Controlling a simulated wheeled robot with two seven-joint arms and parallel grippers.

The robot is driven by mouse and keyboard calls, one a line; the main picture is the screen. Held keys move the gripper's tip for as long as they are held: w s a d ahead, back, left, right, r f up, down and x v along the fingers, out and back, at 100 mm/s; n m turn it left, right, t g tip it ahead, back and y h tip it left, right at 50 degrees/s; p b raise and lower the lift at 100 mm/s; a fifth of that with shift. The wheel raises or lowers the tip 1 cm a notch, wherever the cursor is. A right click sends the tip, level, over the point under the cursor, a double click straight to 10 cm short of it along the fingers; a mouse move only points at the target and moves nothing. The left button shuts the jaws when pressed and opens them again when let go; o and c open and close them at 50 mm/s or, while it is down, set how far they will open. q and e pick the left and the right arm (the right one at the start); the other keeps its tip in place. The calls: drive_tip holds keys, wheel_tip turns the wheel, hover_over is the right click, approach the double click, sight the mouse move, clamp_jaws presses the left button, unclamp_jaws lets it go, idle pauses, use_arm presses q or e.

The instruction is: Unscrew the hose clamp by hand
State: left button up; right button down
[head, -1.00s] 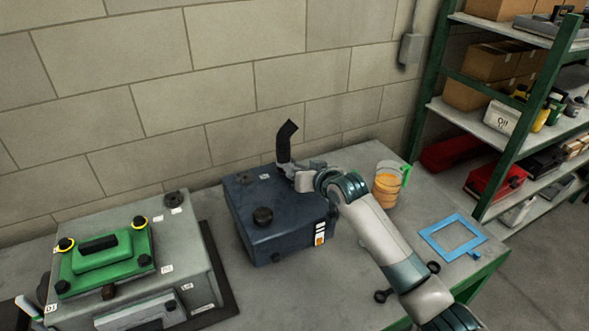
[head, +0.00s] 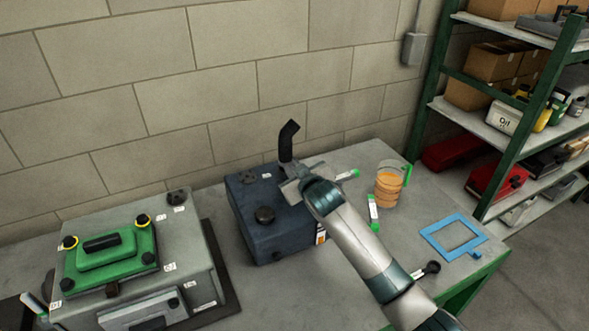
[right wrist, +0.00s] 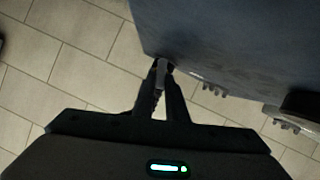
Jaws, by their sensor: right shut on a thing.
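The dark blue metal box (head: 275,235) stands on the bench, and a bent black hose (head: 287,142) rises from its back right corner. My right gripper (head: 289,184) is at the foot of the hose. In the right wrist view my right gripper (right wrist: 161,68) is shut on a small grey piece, taken to be the hose clamp (right wrist: 161,72), beside the dark box face. In the head view the clamp is hidden behind the gripper and wrist. My left gripper is out of view.
A measuring jug (head: 389,186) with orange liquid stands right of my arm. Small green-capped items (head: 373,208) lie near it. A blue frame (head: 453,238) is near the bench's right edge. A grey housing with a green cover (head: 107,259) stands left. The wall is close behind.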

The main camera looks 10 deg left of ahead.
drive_tip(key=shift+n, duration=0.3)
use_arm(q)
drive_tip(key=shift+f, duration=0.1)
use_arm(e)
drive_tip(key=c, duration=1.8)
unclamp_jaws()
drive_tip(key=shift+a, duration=0.1)
drive_tip(key=shift+s, duration=0.15)
